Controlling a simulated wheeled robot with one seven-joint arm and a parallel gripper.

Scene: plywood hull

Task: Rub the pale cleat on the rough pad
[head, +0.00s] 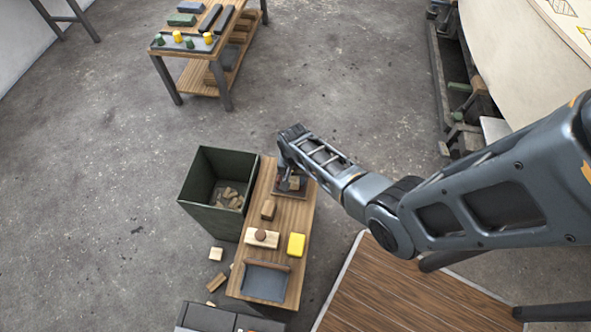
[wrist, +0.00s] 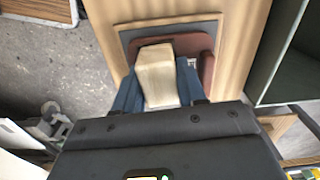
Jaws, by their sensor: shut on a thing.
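The pale cleat (wrist: 157,77) is a light wooden block held between the two blue-grey fingers of my gripper (wrist: 158,92) in the wrist view. In the head view my gripper (head: 289,183) is at the far end of the low wooden bench. Below the cleat lies a reddish-brown pad (wrist: 206,65) on a grey plate (wrist: 180,28); the cleat covers part of both. The brown pad also shows around the gripper in the head view (head: 306,189). I cannot tell whether the cleat touches the pad.
On the bench (head: 245,262) stand a brown wood block (head: 268,209), a pale block with a round brown top (head: 262,239), a yellow block (head: 296,245) and a grey sheet (head: 264,284). A dark green bin (head: 210,222) with wood scraps stands left. Offcuts lie on the floor.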

